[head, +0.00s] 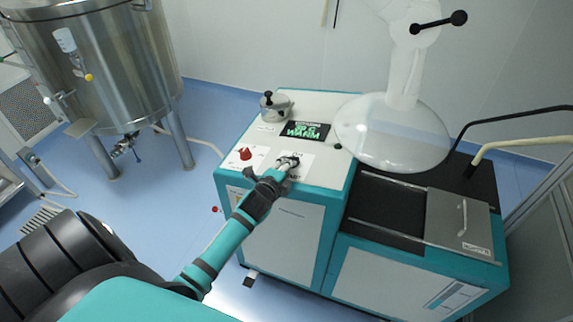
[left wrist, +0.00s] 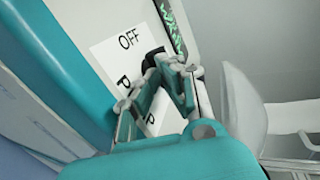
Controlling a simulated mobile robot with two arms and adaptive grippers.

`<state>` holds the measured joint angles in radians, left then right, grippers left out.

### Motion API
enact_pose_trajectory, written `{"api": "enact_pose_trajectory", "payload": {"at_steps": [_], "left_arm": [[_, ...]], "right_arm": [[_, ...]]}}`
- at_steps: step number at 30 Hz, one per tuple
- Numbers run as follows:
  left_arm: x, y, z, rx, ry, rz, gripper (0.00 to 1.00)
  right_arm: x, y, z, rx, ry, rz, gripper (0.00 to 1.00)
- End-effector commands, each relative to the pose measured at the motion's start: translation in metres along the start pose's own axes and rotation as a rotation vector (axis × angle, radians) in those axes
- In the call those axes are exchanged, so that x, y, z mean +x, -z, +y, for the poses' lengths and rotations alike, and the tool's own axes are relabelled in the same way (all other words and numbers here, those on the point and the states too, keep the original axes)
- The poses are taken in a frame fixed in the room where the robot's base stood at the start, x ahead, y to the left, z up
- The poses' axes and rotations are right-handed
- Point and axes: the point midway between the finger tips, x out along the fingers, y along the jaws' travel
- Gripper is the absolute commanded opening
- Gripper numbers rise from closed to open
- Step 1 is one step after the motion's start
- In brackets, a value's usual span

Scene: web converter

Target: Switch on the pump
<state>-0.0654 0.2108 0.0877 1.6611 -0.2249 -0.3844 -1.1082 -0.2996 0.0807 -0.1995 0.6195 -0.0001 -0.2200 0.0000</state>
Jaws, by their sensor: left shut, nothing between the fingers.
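The teal and white machine (head: 285,225) has a sloping control panel with a white label (head: 302,169) by my left gripper. In the left wrist view the label (left wrist: 128,42) reads "OFF", with "P" letters lower down. A dark part (left wrist: 152,56), perhaps the pump switch, shows just beyond the fingertips; most of it is hidden. My left gripper (head: 288,162) is shut and empty, its tips at the label. It also shows in the left wrist view (left wrist: 170,66). I cannot tell whether it touches the switch. My right gripper is not in view.
A red knob (head: 245,153) is left of the gripper. A dark display with green text (head: 305,131) and a metal pot-like part (head: 275,106) are behind it. A clear dome (head: 392,135) hangs at the right. A steel tank (head: 100,65) stands at the left, with open blue floor between.

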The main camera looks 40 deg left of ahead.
Motion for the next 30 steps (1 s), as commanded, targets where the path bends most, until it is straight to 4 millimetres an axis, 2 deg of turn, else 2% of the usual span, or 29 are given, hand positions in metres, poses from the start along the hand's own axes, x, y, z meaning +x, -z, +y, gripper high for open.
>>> {"api": "enact_pose_trajectory", "payload": {"at_steps": [7,30], "left_arm": [[0.0,0.0,0.0,0.0,0.0,0.0,0.0],[-0.003,-0.013,0.002,0.032,0.017,0.092,0.0]], "right_arm": [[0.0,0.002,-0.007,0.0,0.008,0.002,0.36],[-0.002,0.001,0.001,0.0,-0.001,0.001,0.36]]}}
